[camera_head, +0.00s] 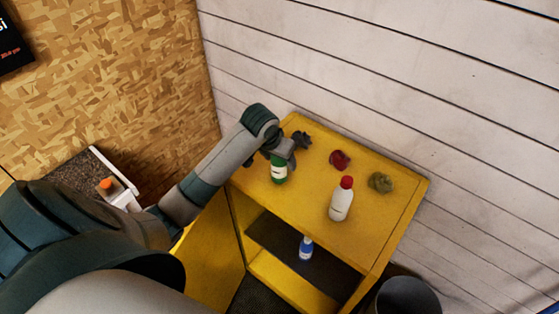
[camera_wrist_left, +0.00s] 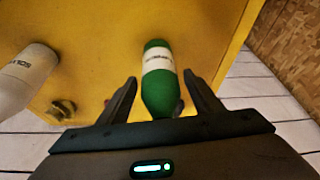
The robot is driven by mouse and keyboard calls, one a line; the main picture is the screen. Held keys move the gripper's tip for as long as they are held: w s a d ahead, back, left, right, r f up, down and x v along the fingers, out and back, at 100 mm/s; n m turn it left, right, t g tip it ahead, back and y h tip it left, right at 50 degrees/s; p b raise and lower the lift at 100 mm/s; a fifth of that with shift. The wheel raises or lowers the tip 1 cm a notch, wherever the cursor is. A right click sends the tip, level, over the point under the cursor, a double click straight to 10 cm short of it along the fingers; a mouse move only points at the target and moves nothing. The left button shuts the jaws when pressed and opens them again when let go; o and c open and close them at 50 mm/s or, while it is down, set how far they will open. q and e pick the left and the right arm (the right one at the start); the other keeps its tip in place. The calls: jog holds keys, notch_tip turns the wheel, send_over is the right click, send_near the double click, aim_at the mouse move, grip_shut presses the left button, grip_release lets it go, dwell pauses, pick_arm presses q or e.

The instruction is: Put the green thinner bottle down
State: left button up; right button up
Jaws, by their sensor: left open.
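The green thinner bottle (camera_head: 279,172) with a white label stands on the top of the yellow cabinet (camera_head: 310,190), near its left end. In the left wrist view the green bottle (camera_wrist_left: 158,93) lies between the two spread fingers, with a visible gap on each side. My left gripper (camera_wrist_left: 160,92) is open around the bottle. In the head view my left gripper (camera_head: 282,155) is at the bottle's upper part and hides its top. My right gripper is not in view.
A white bottle with a red cap (camera_head: 342,199), a red crumpled rag (camera_head: 340,160), an olive rag (camera_head: 380,182) and a dark rag (camera_head: 301,139) are on the cabinet top. A blue-and-white bottle (camera_head: 306,248) stands on the shelf below. A dark bin (camera_head: 408,298) is at right.

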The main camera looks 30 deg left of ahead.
aim_at(275, 161)
pick_arm(q)
jog(key=b+v, duration=0.2)
jog(key=v, duration=0.4)
jog(key=shift+r, duration=0.2)
jog(key=shift+v, duration=2.55)
